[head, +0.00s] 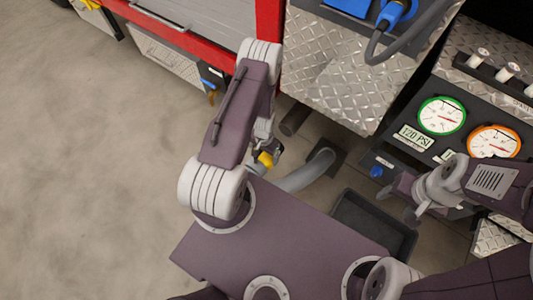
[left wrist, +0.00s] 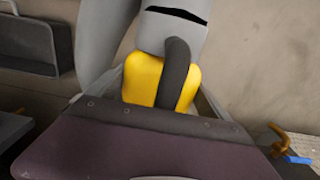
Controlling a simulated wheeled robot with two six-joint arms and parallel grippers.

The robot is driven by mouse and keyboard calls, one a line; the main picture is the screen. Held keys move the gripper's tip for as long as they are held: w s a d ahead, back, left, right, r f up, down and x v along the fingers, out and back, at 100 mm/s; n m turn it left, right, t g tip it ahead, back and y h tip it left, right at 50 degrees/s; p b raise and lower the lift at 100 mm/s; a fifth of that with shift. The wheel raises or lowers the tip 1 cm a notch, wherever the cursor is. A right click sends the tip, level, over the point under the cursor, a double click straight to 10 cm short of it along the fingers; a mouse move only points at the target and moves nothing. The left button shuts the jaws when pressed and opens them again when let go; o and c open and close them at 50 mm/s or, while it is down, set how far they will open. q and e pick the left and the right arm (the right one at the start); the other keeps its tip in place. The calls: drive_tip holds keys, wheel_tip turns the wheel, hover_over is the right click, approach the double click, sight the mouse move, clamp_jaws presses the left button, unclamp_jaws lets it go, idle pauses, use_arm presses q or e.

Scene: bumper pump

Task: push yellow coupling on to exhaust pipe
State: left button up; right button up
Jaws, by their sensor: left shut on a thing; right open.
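The yellow coupling (head: 266,159) is mostly hidden by my left arm in the head view. In the left wrist view the coupling (left wrist: 143,80) is large, with a dark curved handle over it and a grey hose end behind it. My left gripper (left wrist: 160,85) is shut on the coupling. A dark pipe stub (head: 294,119), seemingly the exhaust pipe, sticks out below the truck's diamond-plate panel. The coupling appears apart from that stub, nearer to me. My right gripper (head: 398,204) is open and empty at the right, over a black tray.
A grey hose (head: 308,174) curves from near the coupling to a dark floor fitting. The black tray (head: 345,218) lies at the lower right. A gauge panel (head: 468,127) stands right, diamond-plate panels (head: 345,75) above. Open floor (head: 90,180) fills the left.

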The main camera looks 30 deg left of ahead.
use_arm(q)
drive_tip(key=w+b, duration=0.1)
drive_tip(key=w, duration=0.1)
drive_tip(key=w+b, duration=0.1)
drive_tip(key=w, duration=0.2)
drive_tip(key=shift+w+d, duration=0.2)
drive_tip(key=shift+w, duration=0.15)
drive_tip(key=shift+w+r+b, duration=0.1)
drive_tip(key=shift+w+b, duration=0.3)
drive_tip(key=shift+w, duration=0.05)
drive_tip(key=shift+w+d, duration=0.1)
drive_tip(key=shift+w, duration=0.15)
idle(1.0)
drive_tip(key=shift+w, duration=0.5)
idle(0.7)
drive_tip(key=o, duration=1.8)
wheel_tip(320, 180, up, 9)
drive_tip(key=p, duration=0.3)
drive_tip(key=shift+p, duration=0.3)
drive_tip(key=shift+s, duration=0.1)
